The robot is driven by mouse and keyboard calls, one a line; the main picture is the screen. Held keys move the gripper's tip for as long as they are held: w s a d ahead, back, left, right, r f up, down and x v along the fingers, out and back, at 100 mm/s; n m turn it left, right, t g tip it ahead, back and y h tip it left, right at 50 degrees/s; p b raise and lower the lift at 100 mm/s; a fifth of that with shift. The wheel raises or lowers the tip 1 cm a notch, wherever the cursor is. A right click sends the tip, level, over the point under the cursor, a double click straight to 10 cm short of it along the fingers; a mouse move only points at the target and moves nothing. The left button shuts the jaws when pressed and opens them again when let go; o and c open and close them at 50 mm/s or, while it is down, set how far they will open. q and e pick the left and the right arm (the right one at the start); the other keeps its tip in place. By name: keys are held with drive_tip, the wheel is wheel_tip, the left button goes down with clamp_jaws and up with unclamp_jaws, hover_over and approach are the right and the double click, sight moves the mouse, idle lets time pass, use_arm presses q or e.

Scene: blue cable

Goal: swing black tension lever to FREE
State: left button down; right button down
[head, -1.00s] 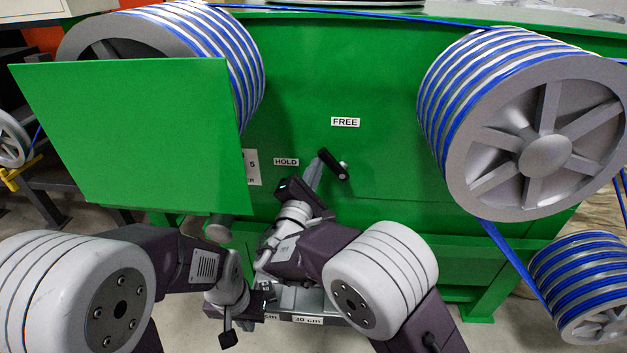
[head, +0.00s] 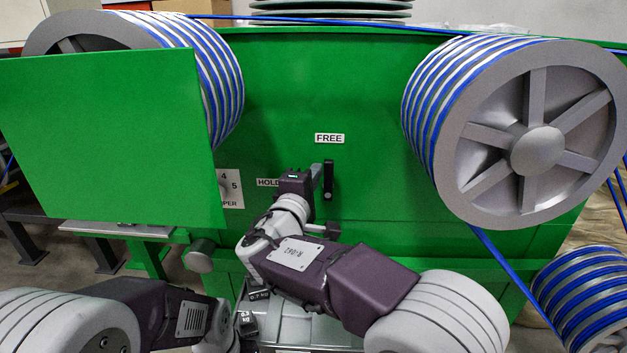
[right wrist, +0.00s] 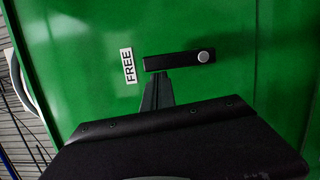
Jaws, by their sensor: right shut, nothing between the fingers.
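The black tension lever (head: 328,178) on the green panel stands upright, its free end toward the white FREE label (head: 329,138) above. In the right wrist view the lever (right wrist: 180,60) runs from a silver pivot at its right toward the FREE label (right wrist: 128,66). The HOLD label (head: 267,182) is left of the lever, partly hidden by my right wrist. My right gripper (head: 316,172) is shut and empty, at the lever's left side near its free end; touching or just apart, I cannot tell. My left arm is low at left; its gripper's (head: 245,322) jaws are unclear.
A large cable-wound drum (head: 530,145) juts out at right, and another (head: 215,80) at left behind a green guard plate (head: 110,140). The panel between lever and right drum is clear.

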drive_tip(key=shift+d, duration=0.1)
idle(0.5)
drive_tip(key=shift+s, duration=0.1)
drive_tip(key=p+v, duration=0.2)
drive_tip(key=v, duration=0.7)
drive_tip(key=shift+f, duration=0.1)
